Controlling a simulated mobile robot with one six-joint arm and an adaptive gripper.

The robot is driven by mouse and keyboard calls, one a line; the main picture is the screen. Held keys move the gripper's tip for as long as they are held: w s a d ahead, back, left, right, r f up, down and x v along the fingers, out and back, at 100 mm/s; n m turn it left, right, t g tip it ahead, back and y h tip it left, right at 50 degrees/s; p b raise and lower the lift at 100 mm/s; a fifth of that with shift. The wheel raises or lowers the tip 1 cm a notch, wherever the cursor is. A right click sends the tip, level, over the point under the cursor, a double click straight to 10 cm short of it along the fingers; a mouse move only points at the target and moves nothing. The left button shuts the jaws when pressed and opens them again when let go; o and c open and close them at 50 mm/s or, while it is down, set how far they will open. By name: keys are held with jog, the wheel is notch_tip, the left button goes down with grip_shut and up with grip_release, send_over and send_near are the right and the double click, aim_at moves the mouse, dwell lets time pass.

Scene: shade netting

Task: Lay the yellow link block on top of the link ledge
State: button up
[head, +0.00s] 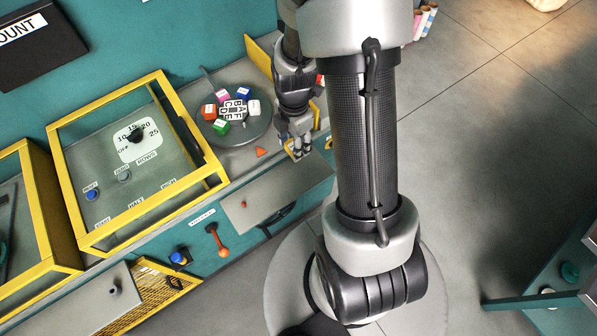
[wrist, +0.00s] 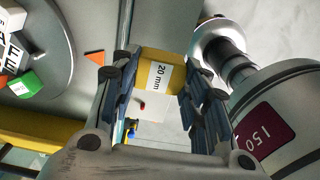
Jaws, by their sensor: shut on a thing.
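My gripper (wrist: 160,85) is shut on the yellow link block (wrist: 158,70), which has a white "20 mm" label. In the wrist view the block sits between the two dark fingers, and the fingers hide its sides. In the head view my gripper (head: 299,148) hangs at the counter's front edge, right of the round tray. The block is small and mostly hidden there. I cannot pick out the link ledge for certain in either view.
A round grey tray (head: 251,134) holds several coloured cubes. An orange triangle (head: 261,151) lies just left of my gripper. A yellow-framed panel (head: 75,218) stands further left. Below the counter are a pale panel with a red knob (head: 243,204) and an orange lever (head: 217,240).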

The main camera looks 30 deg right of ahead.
notch_tip(320, 180, down, 10)
jog(key=shift+f+b, duration=0.2)
jog(key=shift+b, duration=0.6)
jog(key=shift+f+b, duration=0.3)
jog(key=shift+f, duration=1.6)
jog(key=shift+f, duration=0.1)
jog(key=shift+f, duration=0.15)
jog(key=o, duration=1.4)
